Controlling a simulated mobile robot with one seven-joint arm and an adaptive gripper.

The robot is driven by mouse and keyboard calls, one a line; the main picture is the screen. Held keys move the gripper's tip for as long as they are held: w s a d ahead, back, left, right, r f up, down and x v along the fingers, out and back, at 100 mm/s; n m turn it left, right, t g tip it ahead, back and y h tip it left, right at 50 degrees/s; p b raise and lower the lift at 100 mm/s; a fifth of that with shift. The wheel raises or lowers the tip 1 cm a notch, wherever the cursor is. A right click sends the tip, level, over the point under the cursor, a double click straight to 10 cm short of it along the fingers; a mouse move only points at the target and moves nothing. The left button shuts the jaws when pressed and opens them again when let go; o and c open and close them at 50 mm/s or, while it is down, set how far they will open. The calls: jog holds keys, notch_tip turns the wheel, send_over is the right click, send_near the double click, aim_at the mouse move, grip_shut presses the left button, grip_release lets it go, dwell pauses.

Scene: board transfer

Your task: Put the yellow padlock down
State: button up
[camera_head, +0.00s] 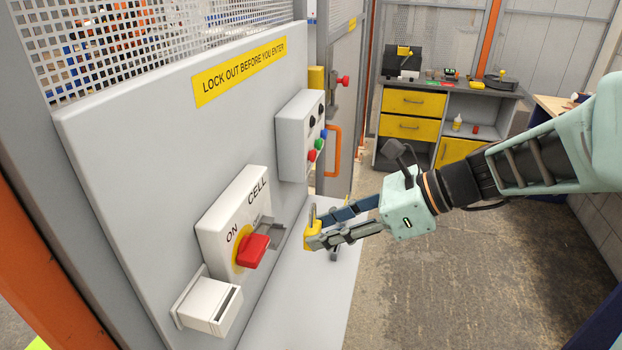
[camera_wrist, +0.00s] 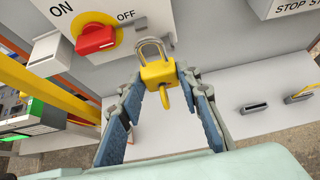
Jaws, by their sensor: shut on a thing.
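The yellow padlock (camera_head: 312,236) is held between the fingertips of my gripper (camera_head: 318,232), in front of the panel and above the pale ledge (camera_head: 305,305). In the wrist view the padlock (camera_wrist: 158,73) is upright, its metal shackle pointing up and a small yellow piece hanging below its body. The shackle looks closed and is around nothing that I can make out. My gripper's fingers (camera_wrist: 158,82) are shut on the sides of the padlock. The red switch handle (camera_head: 252,250) is to the left of the padlock, apart from it.
A white box (camera_head: 208,305) sticks out below the switch plate. A button box (camera_head: 300,135) is on the panel further back. In the wrist view a dark slotted piece (camera_wrist: 255,108) lies on the right of the ledge. The ledge front looks clear. A workbench (camera_head: 405,125) stands far behind.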

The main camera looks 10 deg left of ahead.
jog(key=s+d+f+b, duration=0.1)
jog(key=s+d+f, duration=0.6)
jog(key=s+f, duration=0.3)
jog(key=w+a+f+b, duration=0.1)
jog(key=w+f+b, duration=0.1)
jog(key=w, duration=0.1)
jog(key=w+a+f+b, duration=0.2)
jog(key=w+b, duration=0.1)
jog(key=w+a+f+b, duration=0.1)
jog(key=w+f+b, duration=0.2)
jog(key=shift+w+a, duration=0.2)
jog(key=shift+a, duration=0.2)
jog(key=shift+w+a+f+b, duration=0.25)
jog(key=shift+w+f+b, duration=0.2)
jog(key=shift+w+b, duration=0.1)
jog(key=f+b, duration=0.3)
jog(key=shift+w+a, duration=0.15)
jog(key=shift+w, duration=0.15)
jog(key=shift+f+b, duration=0.35)
jog(key=shift+f, duration=0.1)
